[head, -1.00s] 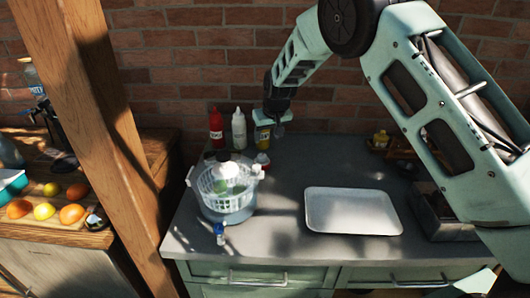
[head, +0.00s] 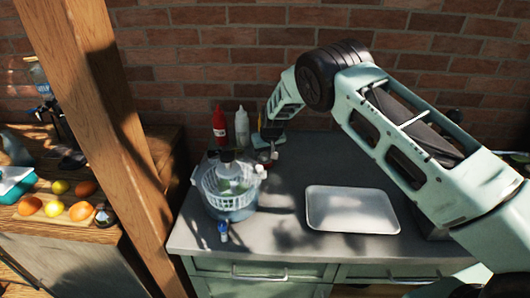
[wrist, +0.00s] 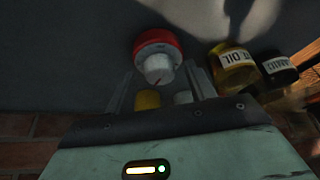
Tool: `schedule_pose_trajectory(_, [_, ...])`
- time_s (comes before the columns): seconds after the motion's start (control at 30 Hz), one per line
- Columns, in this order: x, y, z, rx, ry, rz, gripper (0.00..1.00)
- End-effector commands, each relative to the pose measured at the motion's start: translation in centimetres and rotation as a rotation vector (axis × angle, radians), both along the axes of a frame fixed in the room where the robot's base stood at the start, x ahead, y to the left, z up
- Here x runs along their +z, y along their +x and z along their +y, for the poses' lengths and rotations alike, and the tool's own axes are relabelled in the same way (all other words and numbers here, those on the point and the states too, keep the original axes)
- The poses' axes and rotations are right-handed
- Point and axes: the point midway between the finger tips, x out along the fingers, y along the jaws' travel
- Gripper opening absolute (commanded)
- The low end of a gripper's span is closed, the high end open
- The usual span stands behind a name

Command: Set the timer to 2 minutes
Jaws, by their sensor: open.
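The timer appears to be the small round red-and-white object (wrist: 158,50) in the wrist view, with a white knob that has a red mark. It lies just beyond the fingertips of my gripper (wrist: 158,85), which are apart, with nothing visibly held between them. In the head view the timer (head: 264,158) shows as a small red-and-white spot on the grey counter, partly hidden by my gripper (head: 270,150). My gripper is low over the counter close to it. I cannot tell whether the fingers touch it, and the dial setting is not readable.
An oil bottle (wrist: 232,65) and a dark-capped bottle (wrist: 278,70) stand close beside my gripper. A red bottle (head: 219,128) and a white bottle (head: 241,127) stand by the wall. A basket (head: 215,190) and a pale tray (head: 350,222) are on the counter.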

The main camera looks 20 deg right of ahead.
Motion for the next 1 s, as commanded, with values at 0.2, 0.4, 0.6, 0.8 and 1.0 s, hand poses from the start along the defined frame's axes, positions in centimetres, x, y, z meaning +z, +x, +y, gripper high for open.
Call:
schedule_pose_trajectory(0.2, [0.03, -0.01, 0.01, 0.0, 0.0, 0.0, 0.21])
schedule_pose_trajectory(0.4, [-0.05, -0.02, 0.04, -0.005, 0.0, 0.0, 0.1])
schedule_pose_trajectory(0.6, [-0.49, -0.03, 0.28, -0.108, -0.003, -0.001, 0.1])
schedule_pose_trajectory(0.8, [-0.3, 0.0, 0.26, -0.249, -0.002, -0.001, 0.1])
schedule_pose_trajectory(1.0, [0.03, 0.0, 0.2, -0.303, 0.0, 0.0, 0.1])
